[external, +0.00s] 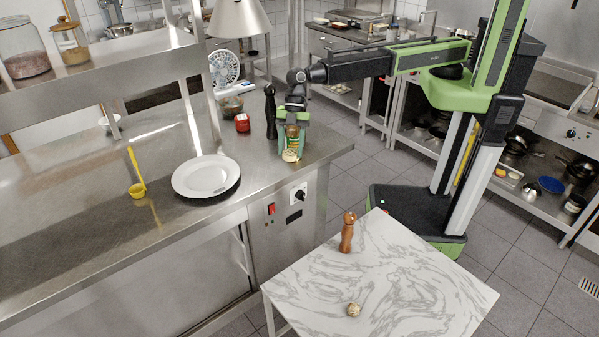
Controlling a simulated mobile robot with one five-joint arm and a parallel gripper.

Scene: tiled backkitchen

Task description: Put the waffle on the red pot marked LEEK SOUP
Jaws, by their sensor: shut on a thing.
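A small red pot (243,123) stands on the steel counter, left of my gripper; its marking is too small to read. My gripper (291,149) points down over the counter's right end, near the front corner. It is shut on a pale yellow thing, apparently the waffle (291,156), which shows at the fingertips. The fingers hide part of it, and I cannot tell whether it touches the counter.
A tall black mill (271,112) stands between the red pot and my gripper. A white plate (206,177) and yellow ladle (137,189) lie left. A marble table (420,285) stands in front.

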